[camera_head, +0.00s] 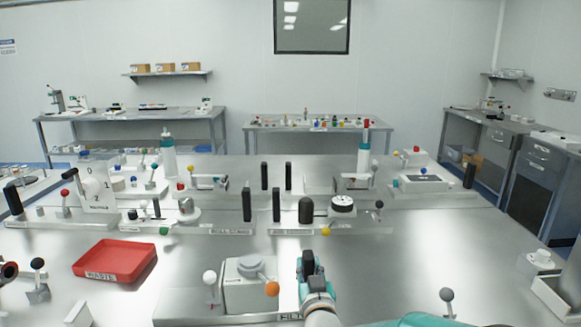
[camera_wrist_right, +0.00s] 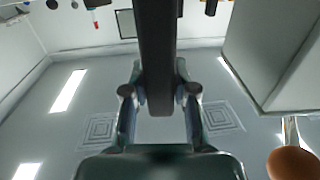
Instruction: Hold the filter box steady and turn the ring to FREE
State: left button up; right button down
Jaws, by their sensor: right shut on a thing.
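The filter box (camera_head: 240,293) is a pale grey-white block at the front centre of the bench. A round grey ring (camera_head: 249,264) sits on its top, and an orange ball knob (camera_head: 272,288) shows at its front right. In the right wrist view the box (camera_wrist_right: 270,50) is at the right, with the orange knob (camera_wrist_right: 293,163) below it. My right gripper (camera_head: 313,281) is just right of the box, shut on a black upright handle (camera_head: 307,262). The handle (camera_wrist_right: 157,50) runs between its fingers in the wrist view. The ring's marks are too small to read.
A white ball-topped lever (camera_head: 209,277) stands left of the box. A red waste tray (camera_head: 115,261) lies further left. Black posts (camera_head: 276,204) and other fixtures line the bench behind. The steel surface (camera_head: 420,265) right of my gripper is mostly clear.

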jog(key=shift+r, duration=0.25)
jog(key=shift+w, duration=0.1)
jog(key=shift+f+b, duration=0.4)
jog(key=shift+b, duration=0.15)
